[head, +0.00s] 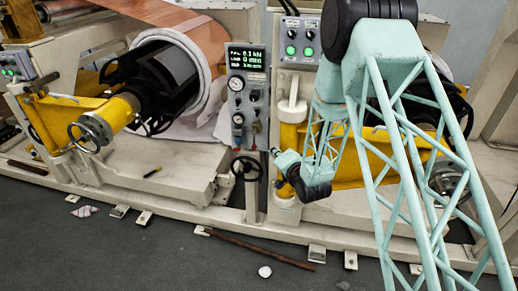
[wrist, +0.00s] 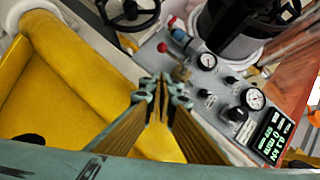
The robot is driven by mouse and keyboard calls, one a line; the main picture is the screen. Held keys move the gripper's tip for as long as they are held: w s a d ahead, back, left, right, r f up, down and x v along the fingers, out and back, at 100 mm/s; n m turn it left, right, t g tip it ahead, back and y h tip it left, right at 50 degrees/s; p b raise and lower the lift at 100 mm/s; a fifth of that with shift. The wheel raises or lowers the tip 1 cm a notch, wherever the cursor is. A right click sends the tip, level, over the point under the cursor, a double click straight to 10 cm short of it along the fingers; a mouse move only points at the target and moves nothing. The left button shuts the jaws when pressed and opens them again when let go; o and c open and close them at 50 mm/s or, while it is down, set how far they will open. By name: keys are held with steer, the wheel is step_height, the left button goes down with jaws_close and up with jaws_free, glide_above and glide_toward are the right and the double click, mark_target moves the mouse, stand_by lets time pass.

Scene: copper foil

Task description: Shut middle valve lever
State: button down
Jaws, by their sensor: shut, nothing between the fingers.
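The control panel (head: 248,95) stands in the middle of the head view, with small valves along its lower end. In the wrist view, the valve end of the panel (wrist: 222,88) shows a brass-coloured valve piece (wrist: 181,72) just beyond my fingertips and red-tipped levers (wrist: 162,47) farther up. The red and brass parts overlap, so I cannot tell which is the middle lever or its exact angle. My gripper (head: 274,152) is just right of the panel's lower part in the head view. In the wrist view my gripper (wrist: 163,90) is shut and empty. I cannot tell whether it touches the brass piece.
Gauges (wrist: 254,98) and black knobs (wrist: 237,114) sit on the panel beside the valves. A black handwheel (head: 246,169) is below the panel. A yellow machine arm (wrist: 75,85) lies left of my fingers in the wrist view. A rod (head: 262,250) lies on the floor.

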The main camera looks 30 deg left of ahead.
steer(key=shift+w+a, duration=0.1)
steer(key=shift+w, duration=0.05)
steer(key=s+a+f+b+x, duration=0.1)
steer(key=s+x, duration=0.1)
steer(key=x, duration=1)
steer(key=shift+a+f, duration=0.2)
steer(key=shift+a, duration=0.2)
steer(key=shift+w+f+b, duration=0.1)
steer(key=shift+f+b, duration=0.05)
steer(key=shift+b, duration=0.25)
stand_by(0.3)
steer(key=shift+a, duration=0.15)
